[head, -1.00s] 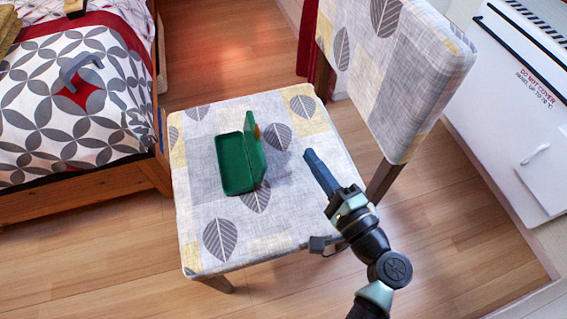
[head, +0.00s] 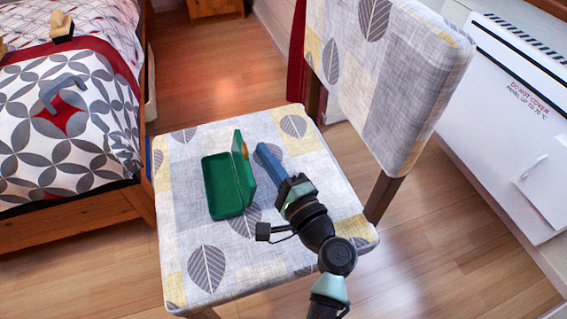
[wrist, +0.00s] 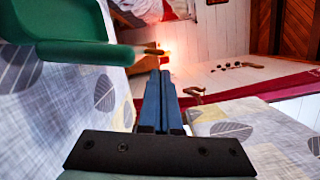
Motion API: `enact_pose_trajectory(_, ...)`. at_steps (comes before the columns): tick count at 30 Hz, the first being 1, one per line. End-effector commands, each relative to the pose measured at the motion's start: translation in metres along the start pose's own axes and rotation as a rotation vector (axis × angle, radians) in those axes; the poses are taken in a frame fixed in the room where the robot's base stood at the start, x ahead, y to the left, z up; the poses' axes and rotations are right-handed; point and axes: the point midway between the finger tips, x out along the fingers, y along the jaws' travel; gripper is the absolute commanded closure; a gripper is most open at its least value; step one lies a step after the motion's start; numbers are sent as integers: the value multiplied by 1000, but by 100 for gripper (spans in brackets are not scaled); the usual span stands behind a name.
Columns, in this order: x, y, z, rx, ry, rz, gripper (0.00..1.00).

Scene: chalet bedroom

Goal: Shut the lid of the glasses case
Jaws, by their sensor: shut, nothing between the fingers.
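The green glasses case (head: 224,188) lies open on the seat of the chair (head: 190,268). Its lid (head: 243,165) stands roughly upright along the right side of the base. My gripper (head: 262,149) is shut and empty, its blue fingers just right of the lid, on the lid's outer side. I cannot tell whether they touch it. In the wrist view, the green case (wrist: 65,25) shows at the upper left, and the shut fingers (wrist: 160,78) point ahead beside an edge of it.
The chair's backrest (head: 385,80) rises to the right of my arm. A bed (head: 70,120) with a grey handle-shaped object (head: 62,90) stands at the left. A white heater (head: 520,110) is at the far right. The seat in front of the case is clear.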

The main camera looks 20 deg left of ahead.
Motion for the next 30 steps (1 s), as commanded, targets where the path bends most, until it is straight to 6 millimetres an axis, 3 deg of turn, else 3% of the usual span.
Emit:
enact_pose_trajectory(6,2,0,10,0,0,-1,100)
enact_pose_trajectory(30,4,-3,17,-75,0,18,100)
